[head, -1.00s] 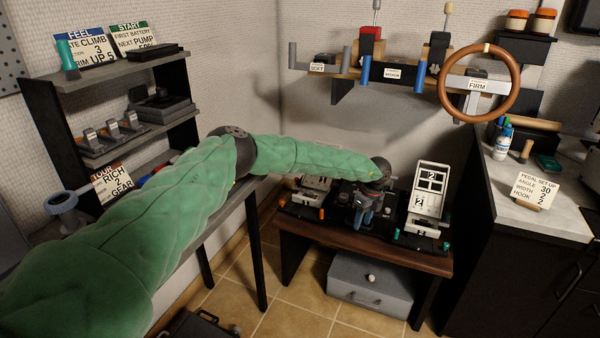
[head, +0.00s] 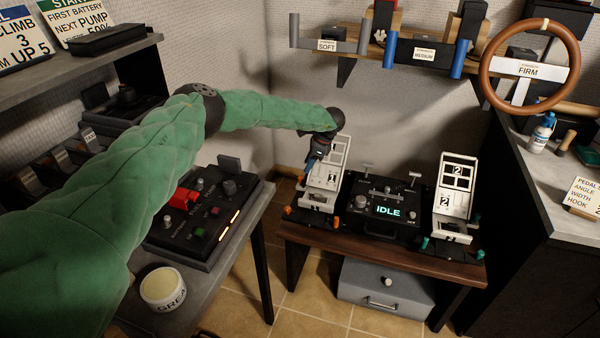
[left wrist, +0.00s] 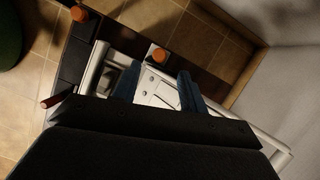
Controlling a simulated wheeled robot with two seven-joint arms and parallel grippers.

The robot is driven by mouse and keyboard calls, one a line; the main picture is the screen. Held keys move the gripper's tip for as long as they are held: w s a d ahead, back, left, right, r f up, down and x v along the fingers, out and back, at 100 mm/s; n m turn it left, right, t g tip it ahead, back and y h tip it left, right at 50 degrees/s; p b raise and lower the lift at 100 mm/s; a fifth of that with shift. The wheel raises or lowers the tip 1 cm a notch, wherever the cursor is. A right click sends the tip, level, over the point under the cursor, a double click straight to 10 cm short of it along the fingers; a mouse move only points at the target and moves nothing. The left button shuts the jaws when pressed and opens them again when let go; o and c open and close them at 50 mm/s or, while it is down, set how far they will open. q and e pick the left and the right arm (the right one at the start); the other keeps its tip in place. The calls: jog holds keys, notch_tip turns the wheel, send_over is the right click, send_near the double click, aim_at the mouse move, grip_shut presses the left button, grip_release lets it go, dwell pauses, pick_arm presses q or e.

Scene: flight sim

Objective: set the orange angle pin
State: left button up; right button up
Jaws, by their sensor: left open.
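Pedal unit 1 (head: 324,187), a white frame, stands at the left end of the low wooden bench. Orange pins sit on its base, one at the left (head: 287,211) and one at the right front (head: 336,220). I cannot tell which is the angle pin. My left gripper (head: 314,161) is open and empty, above the pedal unit's upper left part. In the left wrist view its blue fingers (left wrist: 157,92) straddle the white pedal frame (left wrist: 158,86). One orange knob (left wrist: 160,55) lies just beyond the fingers, another (left wrist: 79,13) at upper left. My right gripper is out of view.
A black console (head: 385,208) reading IDLE stands beside pedal unit 1. Pedal unit 2 (head: 455,195) with teal pins stands at the right. A grey drawer box (head: 385,285) is under the bench. A switch panel (head: 205,215) and cup (head: 162,287) stand at the left.

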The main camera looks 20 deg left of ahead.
aim_at(301, 177)
pick_arm(q)
jog(key=x, duration=0.6)
jog(key=shift+a+f, duration=0.15)
jog(key=shift+f, duration=0.2)
grip_shut()
